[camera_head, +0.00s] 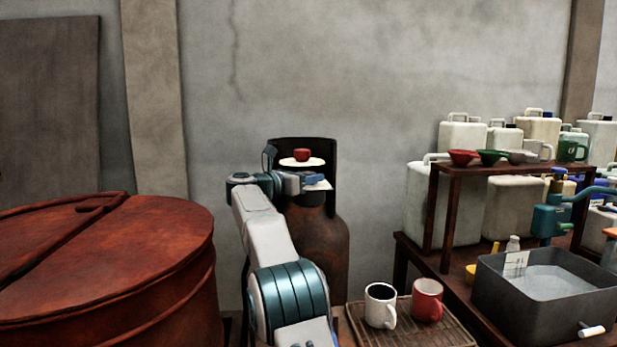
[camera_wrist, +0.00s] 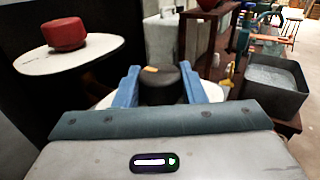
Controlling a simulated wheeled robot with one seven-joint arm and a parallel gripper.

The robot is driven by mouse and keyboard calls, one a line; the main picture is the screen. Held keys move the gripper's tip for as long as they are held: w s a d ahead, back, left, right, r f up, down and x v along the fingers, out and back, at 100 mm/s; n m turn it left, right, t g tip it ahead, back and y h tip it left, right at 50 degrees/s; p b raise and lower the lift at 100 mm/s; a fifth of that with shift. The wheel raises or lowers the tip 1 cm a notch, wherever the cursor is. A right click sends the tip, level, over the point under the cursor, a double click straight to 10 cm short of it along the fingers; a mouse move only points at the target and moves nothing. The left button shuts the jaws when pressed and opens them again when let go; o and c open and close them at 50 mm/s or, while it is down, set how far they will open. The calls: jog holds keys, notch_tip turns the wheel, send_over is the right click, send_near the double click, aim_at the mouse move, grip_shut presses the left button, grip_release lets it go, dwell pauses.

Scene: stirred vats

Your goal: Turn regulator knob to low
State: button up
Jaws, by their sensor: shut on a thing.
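A dark round knob (camera_wrist: 160,90) with a small orange-yellow mark on its top sits over a white plate (camera_wrist: 103,101) in the wrist view. My gripper (camera_wrist: 160,84) has its blue fingers on both sides of this knob and is shut on it. In the head view my gripper (camera_head: 311,182) is at the gas cylinder's collar and hides the dark knob; part of the white plate (camera_head: 320,186) shows beside it. A red knob (camera_head: 302,154) on a white disc (camera_head: 300,162) is above and behind, at the left in the wrist view (camera_wrist: 64,33). Markings on the plate cannot be read.
The rusty cylinder (camera_head: 325,240) has a dark collar (camera_head: 321,150) around its top. A large rusty vat (camera_head: 110,260) stands left. Mugs, a grey basin (camera_head: 540,319) and a rack with bowls (camera_head: 512,168) are at right.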

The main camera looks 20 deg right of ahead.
jog(key=o, duration=1)
jog(key=v, duration=1.3)
jog(key=shift+a+b, duration=0.3)
jog(key=shift+a, duration=0.1)
